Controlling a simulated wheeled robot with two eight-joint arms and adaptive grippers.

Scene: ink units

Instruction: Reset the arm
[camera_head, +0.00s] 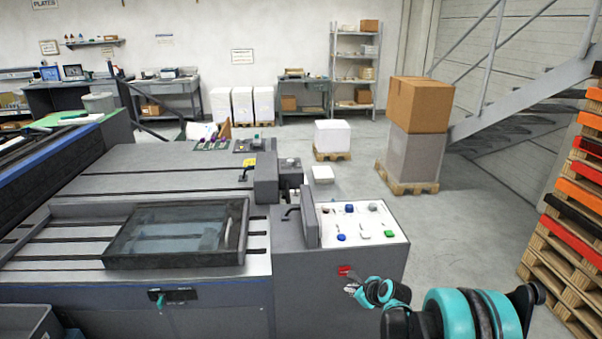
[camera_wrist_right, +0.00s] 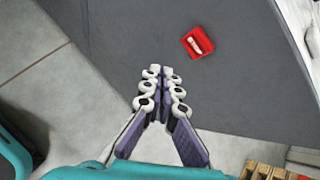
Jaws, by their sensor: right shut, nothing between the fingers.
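My right gripper (camera_head: 352,288) is low at the right front of the grey machine, beside the side of its control cabinet (camera_head: 320,280). In the right wrist view, the gripper (camera_wrist_right: 161,72) has its fingers together with nothing between them. A small red switch plate (camera_wrist_right: 198,42) with a white lever is on the dark cabinet face ahead of the fingertips, apart from them. The red switch also shows in the head view (camera_head: 344,270), just above the gripper. My left gripper is not in view.
The control panel (camera_head: 365,224) with coloured buttons tops the cabinet. A glass-covered frame (camera_head: 178,234) lies on the machine bed. Stacked pallets (camera_head: 575,215) stand at the right. A brown box (camera_head: 420,104) sits on a grey stack behind. Open floor (camera_head: 480,250) lies between.

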